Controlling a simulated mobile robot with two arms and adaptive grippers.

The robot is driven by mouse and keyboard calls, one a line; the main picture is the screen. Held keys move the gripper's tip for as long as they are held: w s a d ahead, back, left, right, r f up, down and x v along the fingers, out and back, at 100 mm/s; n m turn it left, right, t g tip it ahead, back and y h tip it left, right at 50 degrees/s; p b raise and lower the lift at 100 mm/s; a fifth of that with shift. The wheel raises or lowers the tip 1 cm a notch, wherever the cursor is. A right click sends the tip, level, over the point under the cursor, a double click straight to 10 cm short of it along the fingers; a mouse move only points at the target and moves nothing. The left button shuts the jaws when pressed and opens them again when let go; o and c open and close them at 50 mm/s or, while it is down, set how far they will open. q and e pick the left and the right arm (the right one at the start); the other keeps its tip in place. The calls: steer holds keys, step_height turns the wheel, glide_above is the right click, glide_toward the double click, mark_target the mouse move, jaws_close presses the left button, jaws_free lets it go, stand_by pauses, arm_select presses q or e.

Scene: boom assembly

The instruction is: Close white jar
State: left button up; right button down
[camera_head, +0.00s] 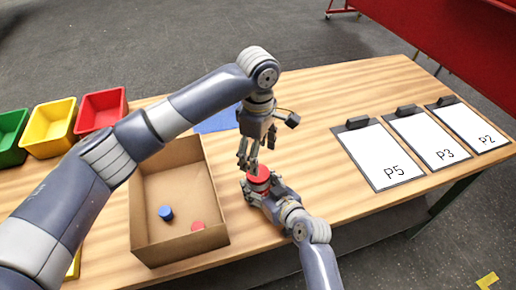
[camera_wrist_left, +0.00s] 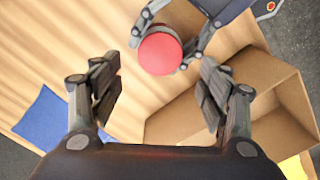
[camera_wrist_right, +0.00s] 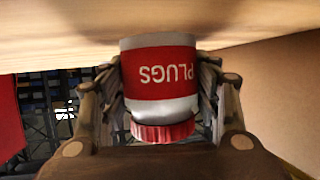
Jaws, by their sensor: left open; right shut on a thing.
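The white jar (camera_wrist_right: 158,105) has a red label reading PLUGS and appears upside down in the right wrist view. A ribbed red lid (camera_wrist_right: 163,132) is on its mouth; I cannot tell how tightly it sits. The lid's round top shows in the left wrist view (camera_wrist_left: 160,54) and in the head view (camera_head: 259,173). My right gripper (camera_head: 257,187) is shut around the jar's sides at the table. My left gripper (camera_head: 248,158) points down just above the lid. It is open and empty, its fingers apart in the left wrist view (camera_wrist_left: 160,90).
A cardboard box (camera_head: 140,215) stands left of the jar, holding a blue round piece (camera_head: 166,212) and a red one (camera_head: 197,225). Green, yellow (camera_head: 48,127) and red bins stand at the left. A blue sheet (camera_head: 217,121) lies behind. Boards P5 (camera_head: 378,150), P3 and P2 lie right.

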arm_select(q)
step_height(320, 180, down, 7)
steer(key=shift+r, duration=0.1)
arm_select(e)
steer(key=shift+f, duration=0.1)
stand_by(0.3)
arm_select(q)
steer(key=c, duration=1.1)
steer(key=o, duration=1.2)
steer(key=shift+c, duration=0.2)
steer(key=shift+r, duration=2.25)
steer(key=shift+c, duration=0.3)
